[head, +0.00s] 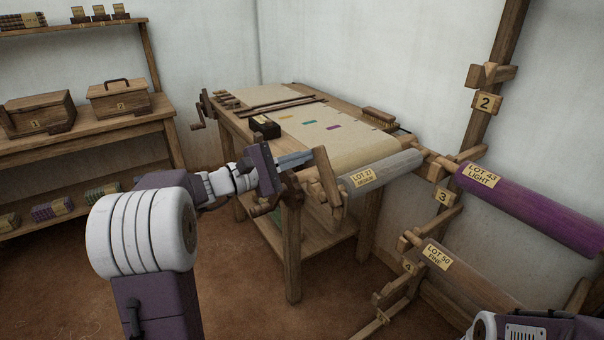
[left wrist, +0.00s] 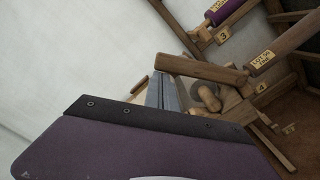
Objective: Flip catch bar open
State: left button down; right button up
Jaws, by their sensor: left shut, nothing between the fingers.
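My left gripper (head: 308,157) is shut and empty, its grey fingers pointing right at the near corner of the loom table. The fingers also show in the left wrist view (left wrist: 168,95). A wooden bar (head: 328,176), which looks like the catch bar, stands tilted at the near end of the grey cloth roll labelled LOT 27 (head: 385,171). The fingertips are close to its upper end; I cannot tell whether they touch. In the left wrist view a wooden bar (left wrist: 200,69) lies just beyond the fingers. My right gripper is out of view.
The loom table (head: 292,235) carries pale cloth (head: 330,130). Right of it, a wall rack holds the purple LOT 43 roll (head: 530,205) and the LOT 50 roll (head: 470,285). A shelf with wooden boxes (head: 38,113) stands at left. The floor in front is clear.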

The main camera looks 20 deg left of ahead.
aim_at(322, 158)
pick_arm(q)
jog(key=s+d+r+m+b, duration=0.1)
jog(key=d+m+b, duration=0.1)
jog(key=b, duration=0.1)
jog(key=s+d+r+m+b, duration=0.1)
jog(key=s+d+m+b, duration=0.1)
jog(key=m+b, duration=0.1)
jog(key=s+d+r+m+b, duration=0.1)
jog(key=m+b, duration=0.2)
jog(key=shift+s+d+r+b, duration=0.1)
jog(key=shift+s+d+b, duration=0.2)
jog(key=shift+d, duration=0.1)
jog(key=shift+s+d+r+m+g+b, duration=0.15)
jog(key=shift+s+d+m+b, duration=0.2)
jog(key=shift+d+m+b, duration=0.3)
jog(key=shift+s+d+r+m+g+b, duration=0.15)
jog(key=shift+s+d+m+b, duration=0.25)
jog(key=shift+b, duration=0.4)
jog(key=shift+f, duration=0.1)
